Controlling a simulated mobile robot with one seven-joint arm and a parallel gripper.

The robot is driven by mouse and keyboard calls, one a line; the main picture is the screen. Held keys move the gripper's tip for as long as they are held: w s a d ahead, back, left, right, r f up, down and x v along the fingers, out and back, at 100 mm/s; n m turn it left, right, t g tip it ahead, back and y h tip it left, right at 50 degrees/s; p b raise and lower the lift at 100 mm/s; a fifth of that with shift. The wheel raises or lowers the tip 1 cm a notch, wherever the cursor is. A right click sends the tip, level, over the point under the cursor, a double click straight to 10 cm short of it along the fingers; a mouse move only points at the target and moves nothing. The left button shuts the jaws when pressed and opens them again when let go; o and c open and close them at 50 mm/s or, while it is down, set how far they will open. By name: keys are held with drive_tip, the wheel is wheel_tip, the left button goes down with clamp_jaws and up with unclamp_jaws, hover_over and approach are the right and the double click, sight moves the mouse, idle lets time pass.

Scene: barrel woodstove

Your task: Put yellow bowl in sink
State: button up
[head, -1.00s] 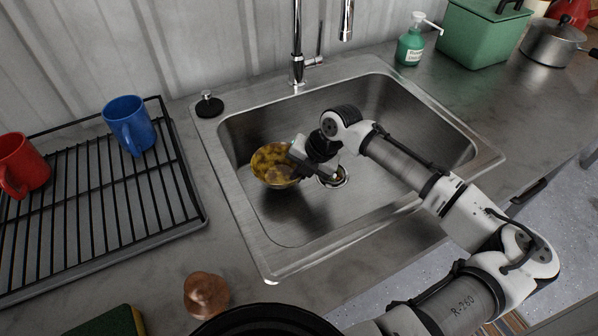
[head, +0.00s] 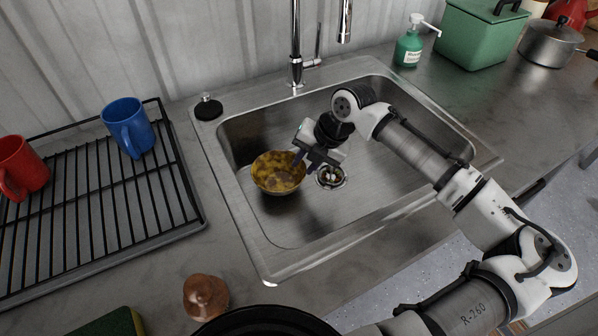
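The yellow bowl (head: 278,174), mottled yellow and brown, sits upright on the floor of the steel sink (head: 300,226), in its left part, left of the drain. My gripper (head: 307,164) is just right of and above the bowl's right rim, inside the sink's outline. Its dark fingers look spread apart, with nothing held between them. A small gap seems to show between gripper and bowl, though the fingertips are small in this view.
A faucet (head: 296,50) rises behind the sink. A drying rack (head: 90,200) with a blue mug (head: 128,127) and a red mug (head: 20,167) stands at left. A soap bottle (head: 408,48) and green box (head: 478,35) stand at back right.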

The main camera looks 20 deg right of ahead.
drive_tip(key=v, duration=0.7)
drive_tip(key=shift+b, duration=0.3)
